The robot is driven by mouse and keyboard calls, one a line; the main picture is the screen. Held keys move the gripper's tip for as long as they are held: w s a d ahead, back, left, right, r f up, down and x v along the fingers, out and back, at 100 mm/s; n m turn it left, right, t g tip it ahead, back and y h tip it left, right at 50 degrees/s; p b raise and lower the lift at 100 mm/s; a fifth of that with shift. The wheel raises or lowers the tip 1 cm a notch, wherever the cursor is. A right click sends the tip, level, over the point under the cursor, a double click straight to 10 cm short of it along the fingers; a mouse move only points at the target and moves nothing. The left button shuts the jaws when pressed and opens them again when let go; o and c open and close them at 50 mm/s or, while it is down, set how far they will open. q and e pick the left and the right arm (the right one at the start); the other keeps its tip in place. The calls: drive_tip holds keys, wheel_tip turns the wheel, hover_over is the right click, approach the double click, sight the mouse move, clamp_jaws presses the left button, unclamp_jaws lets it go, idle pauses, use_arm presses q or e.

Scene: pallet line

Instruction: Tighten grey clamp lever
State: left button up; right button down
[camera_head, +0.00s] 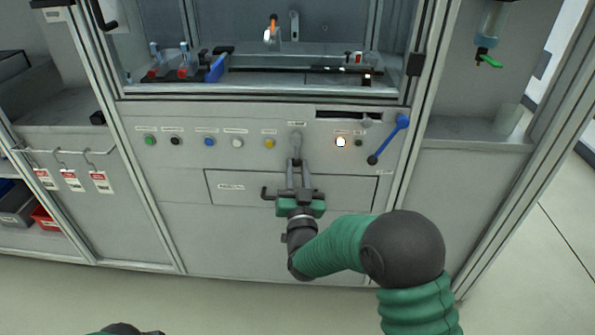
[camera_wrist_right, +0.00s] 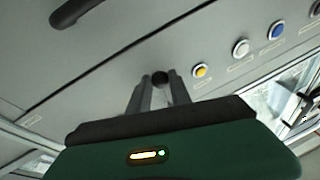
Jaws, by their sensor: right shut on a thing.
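The grey clamp lever (camera_head: 296,141) is on the front panel, between the yellow button and the lit white button. My right gripper (camera_head: 298,163) reaches up to it from below, with its fingertips at the lever's lower end. The gripper is shut on the lever. In the right wrist view the two grey fingers (camera_wrist_right: 155,92) stand close together beside a dark round end (camera_wrist_right: 160,78) at the panel. The fingers hide part of the lever. Only a dark and green piece of my left arm shows at the bottom edge; its gripper is out of view.
A row of buttons, including a yellow button (camera_head: 269,143), runs left of the lever. A lit white button (camera_head: 341,142) and a blue lever (camera_head: 389,139) are to the right. A drawer-like panel (camera_head: 345,190) with a dark handle lies below. A glazed work bay is above.

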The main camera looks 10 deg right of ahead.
drive_tip(key=shift+f, duration=0.15)
drive_tip(key=c, duration=1.2)
unclamp_jaws()
drive_tip(key=p+v, duration=0.3)
drive_tip(key=v, duration=1.4)
drive_tip(key=shift+p, duration=0.3)
drive_tip(key=shift+w, duration=0.15)
